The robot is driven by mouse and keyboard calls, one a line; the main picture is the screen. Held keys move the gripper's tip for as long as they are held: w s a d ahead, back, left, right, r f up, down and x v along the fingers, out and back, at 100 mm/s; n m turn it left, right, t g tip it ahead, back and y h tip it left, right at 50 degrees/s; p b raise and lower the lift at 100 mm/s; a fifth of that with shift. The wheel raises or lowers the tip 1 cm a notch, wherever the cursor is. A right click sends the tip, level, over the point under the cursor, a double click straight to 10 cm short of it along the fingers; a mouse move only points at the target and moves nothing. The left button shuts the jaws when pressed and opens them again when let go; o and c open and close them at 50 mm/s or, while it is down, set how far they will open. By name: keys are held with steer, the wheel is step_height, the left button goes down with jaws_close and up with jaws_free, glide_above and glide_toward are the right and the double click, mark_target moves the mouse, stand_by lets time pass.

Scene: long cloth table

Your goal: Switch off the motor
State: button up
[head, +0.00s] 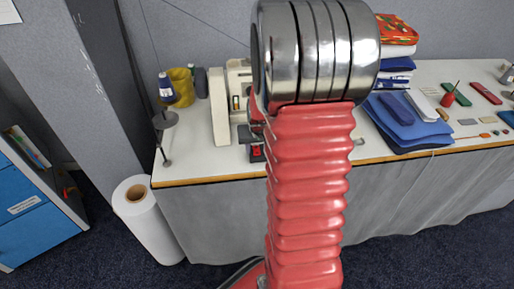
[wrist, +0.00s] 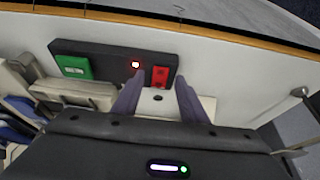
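A dark switch box (wrist: 112,57) lies on the white table top in the wrist view.
A cream sewing machine (head: 220,110) stands just behind the box. Thread spools (head: 166,87) and a yellow container (head: 182,85) are to its left. A white roll (head: 150,222) stands on the floor.

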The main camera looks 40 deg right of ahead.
steer(key=shift+w+f, duration=0.1)
steer(key=shift+f, duration=0.15)
steer(key=shift+c, duration=0.3)
jaws_close()
